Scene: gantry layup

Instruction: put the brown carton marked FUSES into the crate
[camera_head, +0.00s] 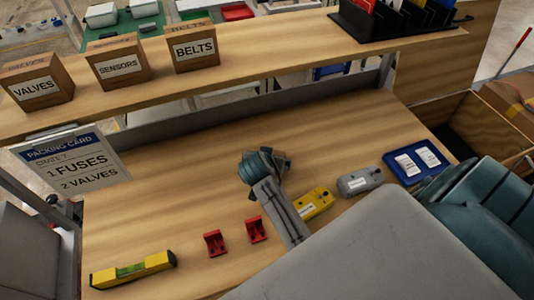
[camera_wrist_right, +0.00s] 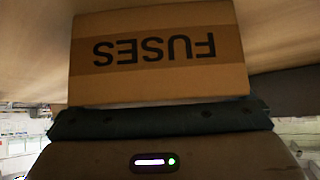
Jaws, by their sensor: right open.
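The brown carton marked FUSES (camera_wrist_right: 155,75) fills the upper middle of the right wrist view, its label upside down there. It is right in front of my right gripper (camera_wrist_right: 160,118), which is open; whether they touch is unclear. I do not see this carton in the head view. A grey and teal arm part, seemingly mine, lies over the middle of the table in the head view, and large grey and teal links cover the lower right. An open brown crate (camera_head: 474,125) stands beyond the table's right end. My left gripper is not in view.
VALVES (camera_head: 36,87), SENSORS (camera_head: 118,66) and BELTS (camera_head: 195,50) cartons stand on the raised shelf. The table holds a yellow level (camera_head: 133,269), red brackets (camera_head: 215,243), a yellow device (camera_head: 314,204), a grey device (camera_head: 360,181) and a blue tray (camera_head: 440,158). A packing card (camera_head: 75,162) hangs left.

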